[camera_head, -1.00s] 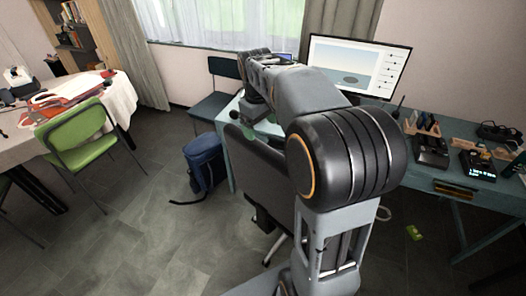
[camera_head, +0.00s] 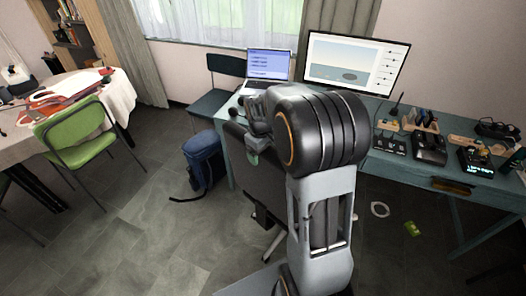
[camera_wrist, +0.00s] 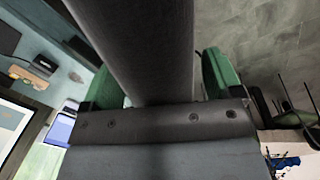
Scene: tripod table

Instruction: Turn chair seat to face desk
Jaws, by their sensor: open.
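The dark grey office chair (camera_head: 268,190) stands at the front of the teal desk (camera_head: 376,167). Its backrest is towards me, and my arm hides much of its right side and seat. My gripper (camera_head: 254,155) is at the top of the backrest. In the wrist view, its two green fingers (camera_wrist: 160,82) are apart, with the dark backrest (camera_wrist: 145,45) running between them. I cannot tell whether either finger touches it. The desk also shows at the left of the wrist view (camera_wrist: 62,62).
A laptop (camera_head: 268,66), monitor (camera_head: 352,62) and small gadgets stand on the desk. A blue backpack (camera_head: 205,158) is on the floor left of the chair. A green chair (camera_head: 78,130) stands by the white-covered table (camera_head: 118,92). Grey floor (camera_head: 135,215) at left is clear.

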